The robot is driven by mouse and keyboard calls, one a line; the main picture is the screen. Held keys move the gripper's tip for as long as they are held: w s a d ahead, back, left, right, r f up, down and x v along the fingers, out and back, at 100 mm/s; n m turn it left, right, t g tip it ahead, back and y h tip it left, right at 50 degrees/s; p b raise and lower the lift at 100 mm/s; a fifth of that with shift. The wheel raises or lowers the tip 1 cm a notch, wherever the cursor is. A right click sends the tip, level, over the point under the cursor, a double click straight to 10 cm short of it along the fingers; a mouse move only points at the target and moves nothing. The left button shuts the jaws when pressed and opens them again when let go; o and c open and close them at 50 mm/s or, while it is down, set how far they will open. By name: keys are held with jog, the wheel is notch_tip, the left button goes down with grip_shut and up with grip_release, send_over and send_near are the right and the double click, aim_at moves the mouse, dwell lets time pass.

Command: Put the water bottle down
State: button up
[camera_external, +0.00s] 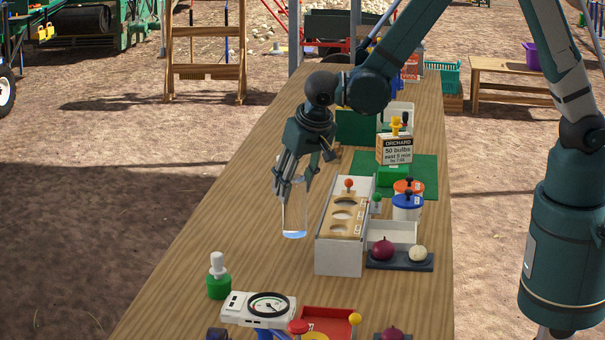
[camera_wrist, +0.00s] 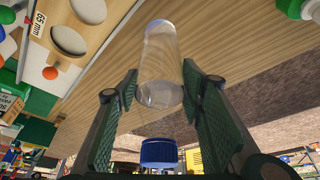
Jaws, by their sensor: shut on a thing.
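The water bottle is clear, and in the external view its lower part (camera_external: 295,212) hangs below my gripper (camera_external: 291,178), with a bluish band at its base. It looks roughly upright, over the left part of the wooden table. I cannot tell whether its base touches the table. In the wrist view the clear bottle body (camera_wrist: 162,65) lies between the two green finger pads of my gripper (camera_wrist: 160,90), with a blue cap (camera_wrist: 158,153) on the near side. My gripper is shut on the bottle. My fingers hide its upper part in the external view.
A white box with a holed wooden top (camera_external: 329,250) stands just right of the bottle. A dark tray with onions (camera_external: 418,265) is farther right. The table (camera_external: 225,225) left of the bottle is bare.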

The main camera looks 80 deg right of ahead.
aim_at(295, 203)
jog(key=shift+f, duration=0.55)
jog(key=shift+f, duration=2.3)
jog(key=o, duration=1.2)
jog(key=shift+r, duration=0.25)
jog(key=shift+v, duration=5.95)
